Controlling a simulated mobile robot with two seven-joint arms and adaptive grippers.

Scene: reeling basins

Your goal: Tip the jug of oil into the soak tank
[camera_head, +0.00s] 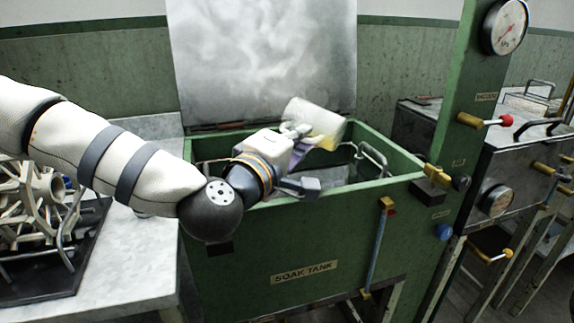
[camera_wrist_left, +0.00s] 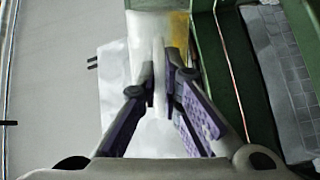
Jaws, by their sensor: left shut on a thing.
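The jug (camera_head: 314,121) is a pale, translucent vessel with yellow oil (camera_head: 327,143) showing at its lower side. It is tilted over the open soak tank (camera_head: 309,243), a green box with a "SOAK TANK" label on its front. My left gripper (camera_head: 293,131) reaches over the tank's front rim and is shut on the jug. In the left wrist view the fingers (camera_wrist_left: 161,85) close on a thin pale part of the jug (camera_wrist_left: 143,50), and yellow shows at its upper right. No stream of oil can be made out. My right gripper is not in view.
The tank's grey lid (camera_head: 262,60) stands raised behind. A metal handle (camera_head: 374,154) is inside the tank's right end. A green post (camera_head: 452,130) with a gauge and valves rises at the right. A rack of reels (camera_head: 40,205) stands on the left table (camera_head: 140,262).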

